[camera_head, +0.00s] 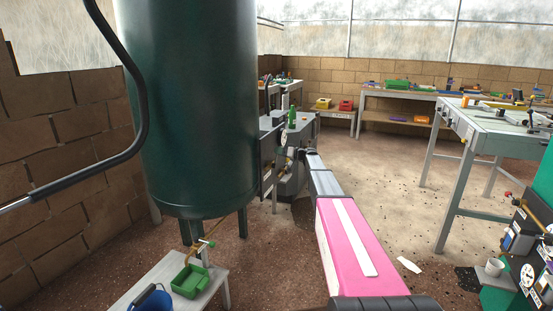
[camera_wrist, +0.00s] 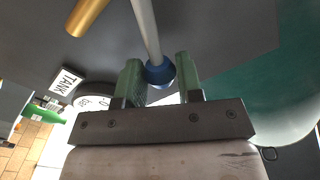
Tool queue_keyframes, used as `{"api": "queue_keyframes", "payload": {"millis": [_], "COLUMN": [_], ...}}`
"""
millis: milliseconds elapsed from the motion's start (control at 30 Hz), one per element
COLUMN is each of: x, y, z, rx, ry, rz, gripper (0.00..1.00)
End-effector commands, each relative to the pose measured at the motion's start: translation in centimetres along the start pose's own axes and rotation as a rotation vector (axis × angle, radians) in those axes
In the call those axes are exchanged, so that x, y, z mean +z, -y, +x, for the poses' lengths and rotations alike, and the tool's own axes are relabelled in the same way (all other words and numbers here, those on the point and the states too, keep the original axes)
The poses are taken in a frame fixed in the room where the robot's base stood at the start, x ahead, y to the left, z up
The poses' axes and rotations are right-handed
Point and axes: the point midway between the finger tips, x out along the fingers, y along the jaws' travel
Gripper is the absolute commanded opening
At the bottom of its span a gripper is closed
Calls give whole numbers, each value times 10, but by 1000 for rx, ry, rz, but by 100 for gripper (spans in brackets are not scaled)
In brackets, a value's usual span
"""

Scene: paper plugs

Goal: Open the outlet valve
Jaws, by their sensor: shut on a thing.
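My gripper (camera_wrist: 158,70) has its two green fingers on either side of a blue knob (camera_wrist: 160,74) at the end of a grey lever (camera_wrist: 145,25), and is shut on it. I cannot tell from the pictures whether this lever is the outlet valve's. A label reading TANK (camera_wrist: 66,81) and a white dial (camera_wrist: 92,102) sit to the left in the wrist view. In the head view my arm reaches to the dark equipment (camera_head: 270,150) beside the green tank (camera_head: 192,100); the gripper's fingers are too small to make out. A brass tap with a green handle (camera_head: 208,243) is under the tank.
A workbench (camera_head: 484,135) is at right. A panel with dials and a white mug (camera_head: 494,267) is at lower right. The middle floor is mostly clear.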

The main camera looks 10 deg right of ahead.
Motion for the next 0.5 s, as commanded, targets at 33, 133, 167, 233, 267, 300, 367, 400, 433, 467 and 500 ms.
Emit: {"api": "queue_keyframes", "payload": {"millis": [33,133,167,233,267,300,367,400,433,467,500], "x": [0,0,0,0,0,0,0,0,1,1,1], "y": [-2,-3,-3,-3,-3,-3,-3,-4,-5,-7,-9], "z": [0,0,0,0,0,0,0,0,0,0,0], "rx": [1,0,0,0,0,0,0,0,0,0,0], "ry": [2,2,2,2,2,2,2,2,2,2,2], "rz": [17,33,34,33,33,33,35,43,54,70,97], "gripper": [20,20,20,20,20,20,20,20,20,20,20]}}
